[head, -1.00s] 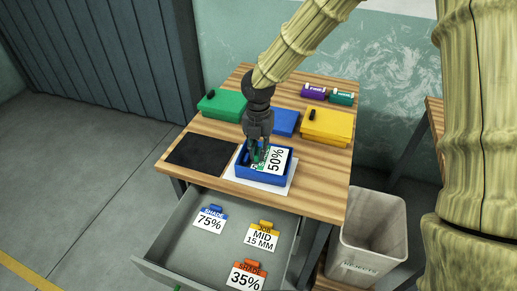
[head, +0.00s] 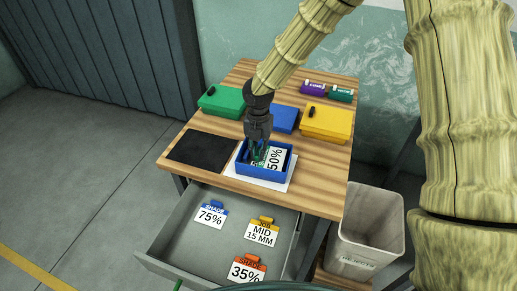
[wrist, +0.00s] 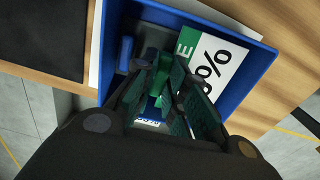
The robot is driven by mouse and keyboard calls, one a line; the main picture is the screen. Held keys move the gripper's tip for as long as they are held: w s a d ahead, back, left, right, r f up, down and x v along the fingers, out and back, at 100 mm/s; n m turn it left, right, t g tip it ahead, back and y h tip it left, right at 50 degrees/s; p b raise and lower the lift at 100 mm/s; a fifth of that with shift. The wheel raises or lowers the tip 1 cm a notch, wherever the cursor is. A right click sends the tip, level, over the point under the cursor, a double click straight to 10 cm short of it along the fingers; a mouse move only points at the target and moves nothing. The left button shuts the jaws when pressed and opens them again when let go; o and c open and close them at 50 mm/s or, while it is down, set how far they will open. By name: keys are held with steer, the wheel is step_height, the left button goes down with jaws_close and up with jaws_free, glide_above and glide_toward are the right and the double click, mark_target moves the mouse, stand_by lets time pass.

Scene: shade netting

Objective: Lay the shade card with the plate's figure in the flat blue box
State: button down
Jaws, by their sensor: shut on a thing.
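The shade card (head: 275,158), white with a green tab and the figure 50%, is inside the open flat blue box (head: 262,180). The card also shows in the wrist view (wrist: 215,65), lying within the box walls (wrist: 255,78), partly hidden by my fingers. My gripper (head: 257,155) reaches down into the left part of the box and is shut on the card near its green tab. Its fingers (wrist: 168,85) cover the tab in the wrist view. A small percent figure shows between the fingers, too hidden to read surely. I cannot tell whether the card touches the box floor.
An open drawer (head: 170,240) holds a 75% card (head: 211,215), a MID 15 MM card (head: 262,232) and a 35% card (head: 247,268). A black mat (head: 200,150) lies left of the box. Green (head: 220,102), blue (head: 285,119) and yellow (head: 325,125) boxes stand behind. A bin (head: 370,235) stands right.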

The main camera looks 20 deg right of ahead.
steer(key=shift+f, duration=0.6)
steer(key=c, duration=1.5)
jaws_free()
steer(key=shift+o, duration=0.2)
step_height(320, 180, up, 13)
steer(key=b, duration=0.2)
steer(key=shift+r, duration=0.15)
